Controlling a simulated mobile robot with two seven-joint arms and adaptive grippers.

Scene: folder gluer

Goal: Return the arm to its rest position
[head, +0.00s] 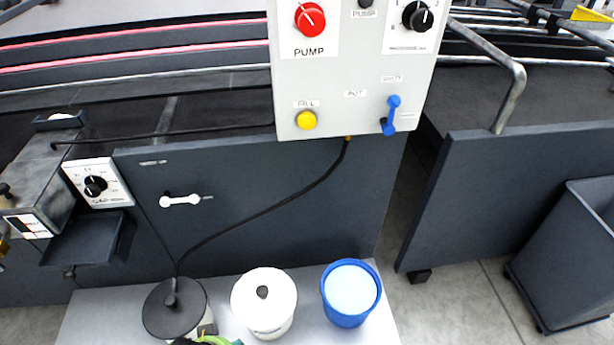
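Neither of my grippers can be made out in the head view, and no arm of mine clearly shows. A small dark and green shape (215,341) is cut off by the bottom edge, in front of the dark-lidded pot; I cannot tell what it is.
A grey control panel (352,75) with a red PUMP knob (310,18), yellow button (306,120) and blue lever (391,115) hangs at centre. Below, a pale shelf (112,318) carries a dark-lidded pot (174,308), white lidded pot (264,300) and blue bucket (350,292). A dark bin (570,260) stands right.

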